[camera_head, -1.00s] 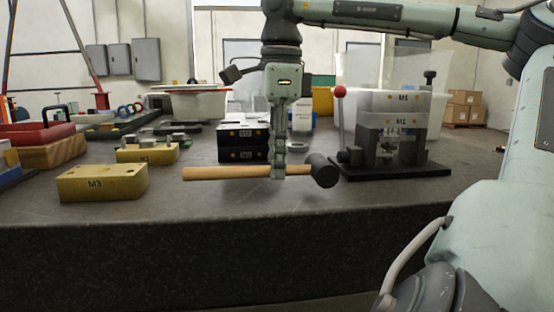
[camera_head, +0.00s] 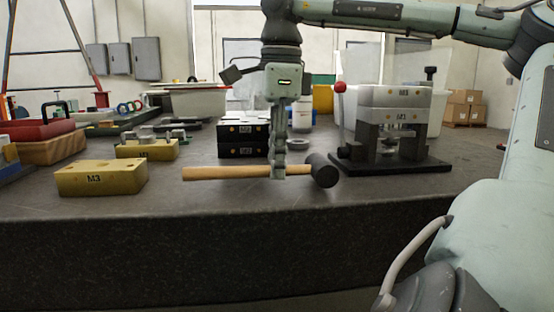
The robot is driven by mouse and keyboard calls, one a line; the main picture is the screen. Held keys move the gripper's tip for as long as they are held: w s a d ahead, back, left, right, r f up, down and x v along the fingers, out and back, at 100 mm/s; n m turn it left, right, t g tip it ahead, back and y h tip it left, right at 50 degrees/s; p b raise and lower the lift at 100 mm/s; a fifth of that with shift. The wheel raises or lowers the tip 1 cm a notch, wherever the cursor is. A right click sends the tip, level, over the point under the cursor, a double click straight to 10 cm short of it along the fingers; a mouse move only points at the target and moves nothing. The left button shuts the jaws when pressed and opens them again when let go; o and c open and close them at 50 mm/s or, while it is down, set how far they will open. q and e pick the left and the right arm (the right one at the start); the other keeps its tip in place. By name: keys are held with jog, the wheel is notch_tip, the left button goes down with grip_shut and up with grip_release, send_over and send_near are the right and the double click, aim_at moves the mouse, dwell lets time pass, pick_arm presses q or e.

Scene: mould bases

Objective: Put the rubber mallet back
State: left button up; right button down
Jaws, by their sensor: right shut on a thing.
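The rubber mallet has a pale wooden handle (camera_head: 225,173) and a black head (camera_head: 322,170). My right gripper (camera_head: 279,174) points straight down and is shut on the handle near the head. The mallet lies level across the view, head to the right, at or just above the dark worktop (camera_head: 230,200); I cannot tell whether it touches. My left gripper is not in view.
Brass blocks, one marked M3 (camera_head: 101,178), stand at left. Black stacked blocks (camera_head: 240,138) stand behind the mallet. A press with M1 plates (camera_head: 403,95) and a red-knobbed lever stands close right of the head. The worktop in front is clear.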

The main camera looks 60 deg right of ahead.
jog(key=c, duration=1.4)
grip_release()
jog(key=shift+o, duration=0.2)
notch_tip(320, 180, up, 12)
jog(key=shift+s, duration=0.2)
jog(key=shift+d, duration=0.1)
